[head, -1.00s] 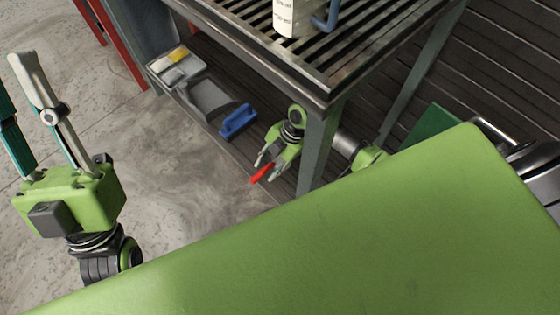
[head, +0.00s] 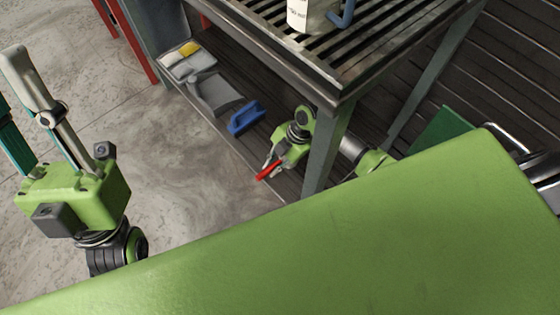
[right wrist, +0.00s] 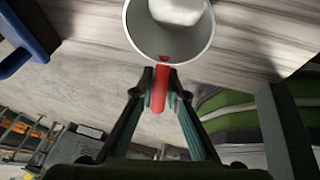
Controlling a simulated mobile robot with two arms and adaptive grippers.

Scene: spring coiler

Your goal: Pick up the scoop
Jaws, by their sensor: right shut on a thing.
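The scoop has a red handle (head: 268,171) and, in the right wrist view, a round grey metal cup (right wrist: 150,42). My right gripper (head: 272,168) is low beside the near leg of the rack, over the outer edge of the lower shelf. Its two fingers are shut on the red handle, which also shows between the fingertips in the right wrist view (right wrist: 159,90). Something pale shows inside the cup. In the head view the cup is hidden. My left gripper (head: 22,95) is at the far left, away from the scoop, partly cut by the frame.
A blue-handled thing (head: 246,118) and a grey dustpan-like piece (head: 212,92) lie on the lower shelf. A tray with a yellow item (head: 186,60) is behind them. The slatted rack top (head: 380,50) holds a white container (head: 306,14). The rack leg (head: 322,155) stands close to my right gripper.

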